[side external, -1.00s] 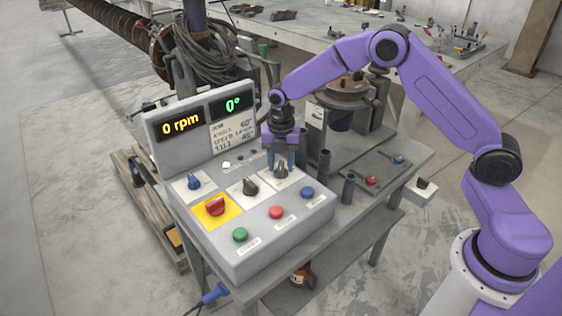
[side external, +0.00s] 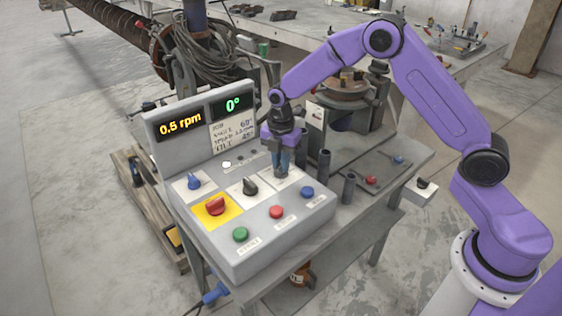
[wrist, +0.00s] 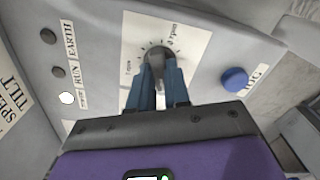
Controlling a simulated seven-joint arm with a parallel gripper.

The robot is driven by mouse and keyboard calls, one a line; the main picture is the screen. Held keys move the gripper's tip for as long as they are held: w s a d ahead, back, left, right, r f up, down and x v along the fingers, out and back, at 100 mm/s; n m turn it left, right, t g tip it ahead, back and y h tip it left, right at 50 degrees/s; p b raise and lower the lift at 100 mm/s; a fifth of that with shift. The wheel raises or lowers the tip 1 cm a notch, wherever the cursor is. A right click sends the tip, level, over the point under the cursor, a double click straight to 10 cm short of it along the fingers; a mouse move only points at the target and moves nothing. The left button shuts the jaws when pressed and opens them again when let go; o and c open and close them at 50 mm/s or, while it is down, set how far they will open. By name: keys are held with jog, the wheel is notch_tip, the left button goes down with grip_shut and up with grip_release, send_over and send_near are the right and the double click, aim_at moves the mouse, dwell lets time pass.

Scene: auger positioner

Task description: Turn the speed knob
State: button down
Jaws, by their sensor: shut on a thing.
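The speed knob (wrist: 156,54) is a dark pointer knob on a white plate with a dial scale marked in rpm, seen in the wrist view. My gripper (wrist: 159,76) has its two blue fingers shut on it, one on each side. In the side external view my gripper (side external: 281,171) points down onto the right knob plate of the grey control box (side external: 258,246), and its fingers mostly hide the knob. The orange readout (side external: 180,124) shows 0.5 rpm. The green readout (side external: 233,104) shows 0°.
Left of my gripper are a black knob (side external: 250,187), a blue knob (side external: 194,181) and a red switch (side external: 215,206) on yellow. Green (side external: 240,234), red (side external: 276,211) and blue (side external: 307,192) buttons line the front. Dark upright tubes (side external: 324,162) stand close on the right.

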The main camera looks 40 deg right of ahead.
jog(key=m, duration=1.1)
jog(key=shift+m, duration=0.4)
dwell(0.3)
jog(key=c, duration=1.1)
grip_release()
notch_tip(320, 180, up, 18)
jog(key=shift+f, duration=0.25)
